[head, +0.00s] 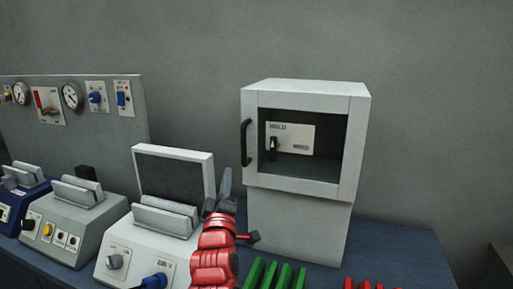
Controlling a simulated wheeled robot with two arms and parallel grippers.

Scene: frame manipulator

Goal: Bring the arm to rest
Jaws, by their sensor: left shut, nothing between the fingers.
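My left arm, red, rises from the bottom centre of the head view. Its dark grey gripper (225,186) points up and away from me and is shut and empty. It is seen just right of the white machine (130,250) with its raised dark-faced lid (174,174), and left of the white cabinet (299,225). Part of the machine is hidden behind my arm. Whether the gripper touches anything cannot be told, but nothing is held. My right gripper is not in view.
The cabinet has a dark window, a black handle (246,142) and a labelled panel with a switch inside. Green upright pieces (272,275) and red ones stand at the front edge. Another white device (75,225) and a gauge panel (120,120) stand left. Blue bench (400,260) is bare at right.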

